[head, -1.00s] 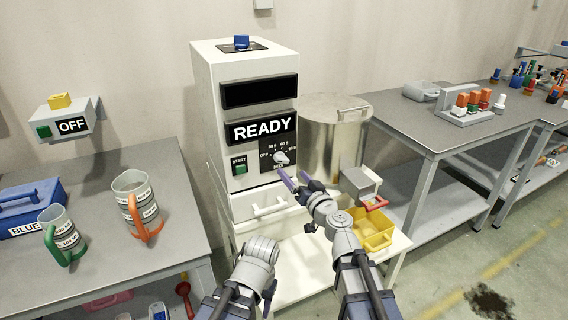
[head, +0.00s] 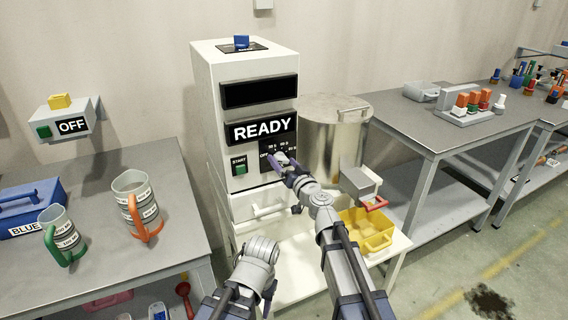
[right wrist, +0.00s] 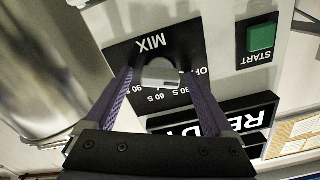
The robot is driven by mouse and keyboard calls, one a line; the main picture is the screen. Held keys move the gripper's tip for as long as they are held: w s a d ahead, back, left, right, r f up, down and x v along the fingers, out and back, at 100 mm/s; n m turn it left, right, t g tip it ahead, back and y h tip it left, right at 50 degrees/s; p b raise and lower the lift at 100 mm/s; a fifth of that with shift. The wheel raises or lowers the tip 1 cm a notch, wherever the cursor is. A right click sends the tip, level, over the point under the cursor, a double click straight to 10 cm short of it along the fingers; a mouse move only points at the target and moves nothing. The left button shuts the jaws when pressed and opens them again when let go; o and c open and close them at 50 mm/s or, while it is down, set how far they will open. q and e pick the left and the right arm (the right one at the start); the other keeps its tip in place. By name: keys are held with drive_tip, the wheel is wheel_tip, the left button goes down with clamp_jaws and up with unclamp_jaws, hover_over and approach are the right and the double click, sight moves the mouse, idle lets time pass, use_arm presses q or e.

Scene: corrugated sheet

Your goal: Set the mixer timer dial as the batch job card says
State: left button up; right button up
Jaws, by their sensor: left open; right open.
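The mixer (head: 215,115) is a white upright cabinet with a lit READY display (head: 262,131). Below the display is a black MIX dial panel, seen upside down in the right wrist view (right wrist: 140,48), with marks OFF, 30 S, 60 S and 90 S. The pale timer dial (right wrist: 160,78) stands between the purple fingers of my right gripper (right wrist: 158,88), which is open around it; I cannot tell whether they touch. In the head view, my right gripper (head: 283,165) covers most of the dial. My left gripper (head: 269,290) is low in front of the mixer. I cannot identify the job card.
The green START button (head: 239,168) is left of the dial. A steel drum (head: 334,135) stands right of the mixer, with a yellow bin (head: 366,230) lower down. Mugs (head: 137,205) and a blue box (head: 30,208) stand on the left table. Printed sheets (right wrist: 298,135) show in the wrist view.

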drive_tip(key=shift+c, duration=0.3)
drive_tip(key=c, duration=1.3)
